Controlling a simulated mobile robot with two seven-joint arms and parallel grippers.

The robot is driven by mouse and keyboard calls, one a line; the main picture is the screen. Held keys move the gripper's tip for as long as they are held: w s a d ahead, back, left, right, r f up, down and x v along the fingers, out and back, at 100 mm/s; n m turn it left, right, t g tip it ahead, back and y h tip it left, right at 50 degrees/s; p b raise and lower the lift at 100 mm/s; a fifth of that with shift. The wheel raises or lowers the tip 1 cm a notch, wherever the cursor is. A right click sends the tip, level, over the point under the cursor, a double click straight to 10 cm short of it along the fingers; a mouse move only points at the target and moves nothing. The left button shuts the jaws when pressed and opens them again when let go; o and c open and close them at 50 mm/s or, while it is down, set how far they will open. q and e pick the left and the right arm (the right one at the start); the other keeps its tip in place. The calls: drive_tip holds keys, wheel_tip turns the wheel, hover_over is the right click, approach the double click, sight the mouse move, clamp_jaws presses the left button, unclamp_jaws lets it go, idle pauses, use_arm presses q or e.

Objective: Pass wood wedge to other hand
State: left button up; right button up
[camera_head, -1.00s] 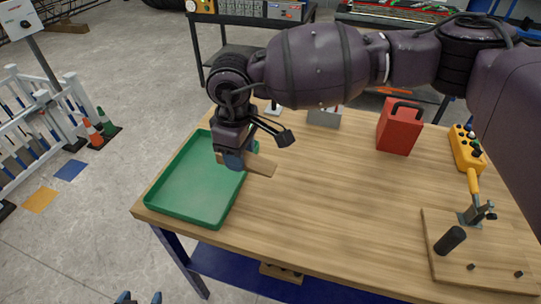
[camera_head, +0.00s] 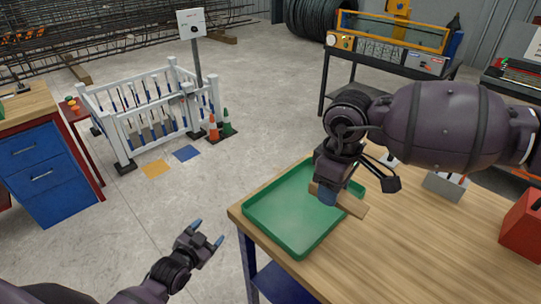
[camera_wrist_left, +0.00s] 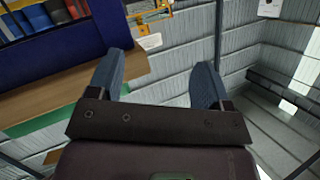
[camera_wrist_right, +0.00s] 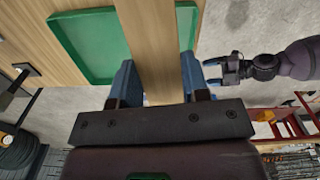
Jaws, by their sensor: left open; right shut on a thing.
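The wood wedge (camera_head: 350,205) is a light brown wooden piece. My right gripper (camera_head: 328,192) is shut on it and holds it above the green tray's right side. In the right wrist view the wedge (camera_wrist_right: 153,45) runs lengthwise between the blue fingers (camera_wrist_right: 155,85). My left gripper (camera_head: 208,234) is open and empty, low and to the left of the table, apart from the wedge. It also shows at the right of the right wrist view (camera_wrist_right: 212,71). In the left wrist view its blue fingers (camera_wrist_left: 162,80) stand wide apart with nothing between them.
The green tray (camera_head: 277,238) lies on the wooden table (camera_head: 400,250) at its left edge. A red box (camera_head: 522,225) and a grey holder (camera_head: 445,188) stand to the right. Open floor lies left of the table, with a white fence (camera_head: 150,110) and cones (camera_head: 214,127) beyond.

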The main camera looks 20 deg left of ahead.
use_arm(q)
drive_tip(key=w+a+r+m+t, duration=0.2)
drive_tip(key=w+a+r, duration=0.2)
drive_tip(key=w+r, duration=0.3)
drive_tip(key=w+d+r+m+t+h, duration=0.4)
drive_tip(key=w+r+m+t+h, duration=0.15)
drive_tip(key=r+m, duration=0.3)
drive_tip(key=w+d+r+m+g+h, duration=0.1)
drive_tip(key=d+r+m+g+h, duration=0.45)
drive_tip(key=m+h, duration=0.55)
drive_tip(key=d+r+m+g+h, duration=0.4)
drive_tip(key=d+m+g+h, duration=0.15)
drive_tip(key=m, duration=0.95)
drive_tip(key=s+d+m+g+y, duration=0.2)
drive_tip(key=s+d+m+g, duration=0.1)
drive_tip(key=d+m+g, duration=0.4)
drive_tip(key=s+d+m+g+y, duration=0.2)
drive_tip(key=s+d+m+g, duration=0.1)
drive_tip(key=d+m+g, duration=0.5)
drive_tip(key=shift+f+m+g, duration=0.25)
drive_tip(key=shift+m+g, duration=0.5)
drive_tip(key=shift+m, duration=0.1)
drive_tip(key=shift+s+a, duration=0.1)
